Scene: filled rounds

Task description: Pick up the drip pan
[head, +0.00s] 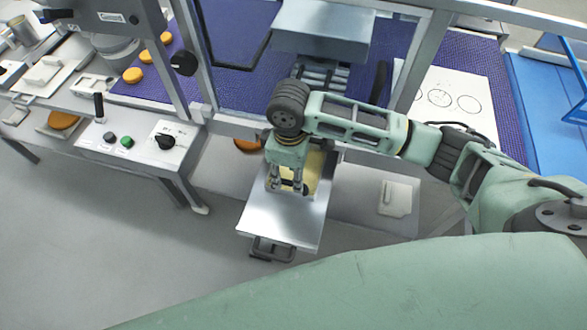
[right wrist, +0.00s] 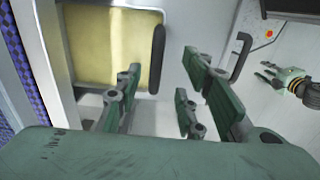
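The drip pan (head: 314,172) is a shallow metal pan with a yellowish bottom, under the machine's front in the head view. My right gripper (head: 287,188) points down over its near edge and hides part of it. In the right wrist view the pan (right wrist: 105,45) has a dark bar handle (right wrist: 157,60) on its near side. My right gripper (right wrist: 165,98) is open there, with the handle showing ahead of the gap between its fingers; I see no contact. My left gripper (right wrist: 268,78) shows small at the right of the wrist view, its fingers apart and empty.
A bare metal plate (head: 278,220) with a dark handle (head: 272,249) lies in front of the pan. A control box (head: 135,142) with knobs stands to the left. A purple belt (head: 235,50) with orange rounds (head: 133,75) runs behind. The floor (head: 110,240) at the left is clear.

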